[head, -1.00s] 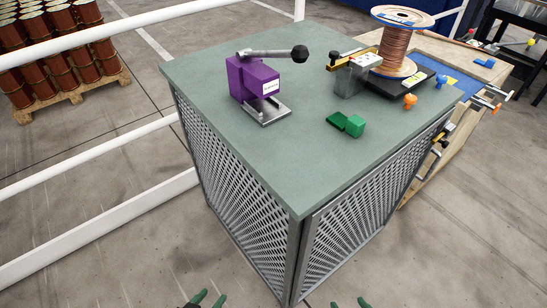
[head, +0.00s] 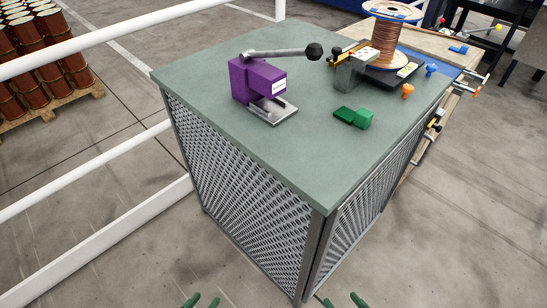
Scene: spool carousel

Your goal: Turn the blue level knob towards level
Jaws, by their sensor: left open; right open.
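A small blue knob (head: 431,69) stands at the right edge of the black base (head: 392,77) under the copper wire spool (head: 386,40). It is likely the level knob; its setting is too small to read. An orange knob (head: 408,91) sits in front of it.
The green-topped cabinet (head: 240,148) stands between me and the knobs. On it are a purple lever press (head: 240,80), a green block (head: 364,118) and a grey block (head: 346,76). A wooden bench adjoins behind right. White rails (head: 90,45) run left. Floor at right is open.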

